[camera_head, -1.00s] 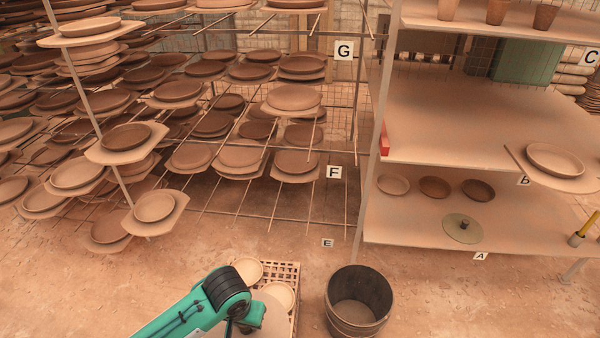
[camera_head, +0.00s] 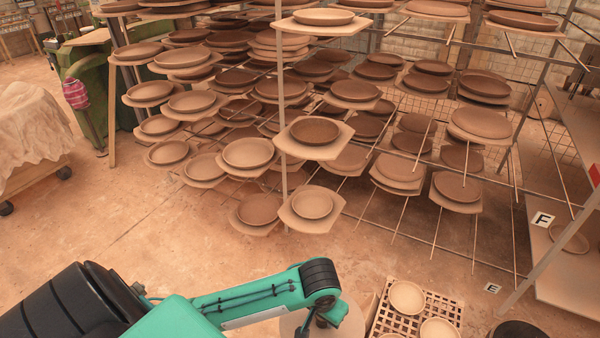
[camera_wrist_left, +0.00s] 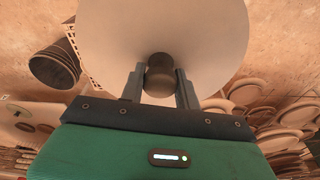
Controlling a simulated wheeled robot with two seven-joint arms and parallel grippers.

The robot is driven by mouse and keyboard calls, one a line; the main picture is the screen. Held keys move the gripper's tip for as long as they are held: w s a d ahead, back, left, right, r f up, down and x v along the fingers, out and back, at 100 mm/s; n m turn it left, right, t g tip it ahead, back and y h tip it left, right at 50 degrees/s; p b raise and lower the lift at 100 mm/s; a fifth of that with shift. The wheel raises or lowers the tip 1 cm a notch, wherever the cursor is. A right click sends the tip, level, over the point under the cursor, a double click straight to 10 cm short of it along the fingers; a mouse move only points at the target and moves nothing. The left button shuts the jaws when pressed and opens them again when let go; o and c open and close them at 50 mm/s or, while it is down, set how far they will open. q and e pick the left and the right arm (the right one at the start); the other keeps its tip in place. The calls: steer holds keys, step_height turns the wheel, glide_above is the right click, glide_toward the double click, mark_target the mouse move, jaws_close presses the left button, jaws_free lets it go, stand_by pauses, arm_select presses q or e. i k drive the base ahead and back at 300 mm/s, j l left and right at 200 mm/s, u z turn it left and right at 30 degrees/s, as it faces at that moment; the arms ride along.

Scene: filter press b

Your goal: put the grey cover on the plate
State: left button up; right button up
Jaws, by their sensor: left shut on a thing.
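My left gripper (camera_wrist_left: 160,82) is shut on the dark knob (camera_wrist_left: 160,66) of a round, pale grey-beige cover (camera_wrist_left: 215,40), seen in the left wrist view. In the head view part of this cover (camera_head: 294,322) shows below my teal left arm, near the floor crate; the fingers are hidden there. Round clay plates sit on boards in the rack, among them a pale one (camera_head: 312,205) at the near corner and a darker one (camera_head: 315,130) above it. The frames do not show which plate is the task's. My right gripper is not in view.
A lattice crate (camera_head: 385,322) with pale plates (camera_head: 407,297) stands beside the cover. A dark bucket (camera_wrist_left: 55,65) is near it. Another knobbed lid (camera_wrist_left: 22,114) lies on a shelf. Rack posts (camera_head: 281,110) and rods stick out. Floor at left is open.

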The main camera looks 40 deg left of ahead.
mark_target(315, 129)
steer(key=i+j, duration=0.1)
steer(key=j, duration=0.65)
steer(key=i+j+z, duration=0.1)
steer(key=j, duration=0.65)
steer(key=i+j+z, duration=0.1)
steer(key=j, duration=0.65)
